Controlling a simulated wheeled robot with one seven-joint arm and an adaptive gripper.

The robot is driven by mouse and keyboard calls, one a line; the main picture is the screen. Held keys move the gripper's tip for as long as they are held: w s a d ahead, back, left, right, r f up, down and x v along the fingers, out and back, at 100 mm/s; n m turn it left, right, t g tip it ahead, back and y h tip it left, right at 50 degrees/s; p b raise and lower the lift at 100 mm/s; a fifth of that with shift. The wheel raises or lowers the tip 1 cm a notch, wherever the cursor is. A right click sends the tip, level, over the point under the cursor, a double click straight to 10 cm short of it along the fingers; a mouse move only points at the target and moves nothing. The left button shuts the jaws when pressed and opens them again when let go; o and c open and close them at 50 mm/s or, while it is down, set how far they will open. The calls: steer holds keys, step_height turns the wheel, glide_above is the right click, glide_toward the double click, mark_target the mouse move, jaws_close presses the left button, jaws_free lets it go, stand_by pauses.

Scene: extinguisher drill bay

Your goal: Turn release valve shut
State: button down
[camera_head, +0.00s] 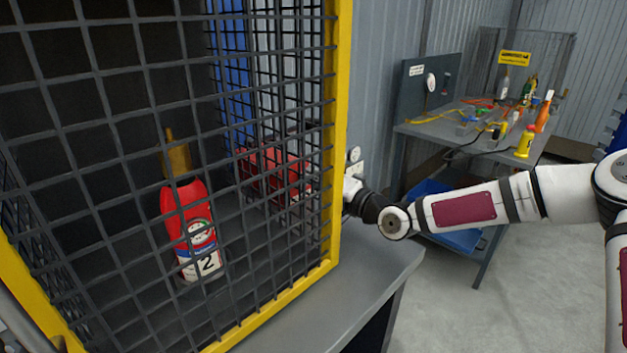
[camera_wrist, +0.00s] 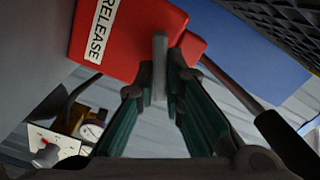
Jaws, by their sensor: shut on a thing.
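The release valve shows in the wrist view as a red block (camera_wrist: 125,35) with a white RELEASE label. A flat grey handle (camera_wrist: 160,55) stands out from it. My gripper (camera_wrist: 167,82) is shut on this handle, its two dark green fingers on either side. In the head view my arm reaches to the right side of the cage, and my fingertips are hidden behind the yellow post.
A mesh cage with a yellow frame (camera_head: 338,130) holds a red extinguisher (camera_head: 195,225) marked 2. A workbench (camera_head: 460,127) with hoses and bottles stands at the back right. A white panel with a gauge (camera_wrist: 91,131) is near my gripper. Floor at right is clear.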

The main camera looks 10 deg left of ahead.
steer(key=m, duration=0.2)
steer(key=m+b, duration=0.1)
steer(key=m, duration=0.2)
steer(key=shift+d+f, duration=0.1)
steer(key=shift+f, duration=0.1)
stand_by(0.6)
steer(key=c, duration=1.7)
jaws_free()
steer(key=v, duration=1.2)
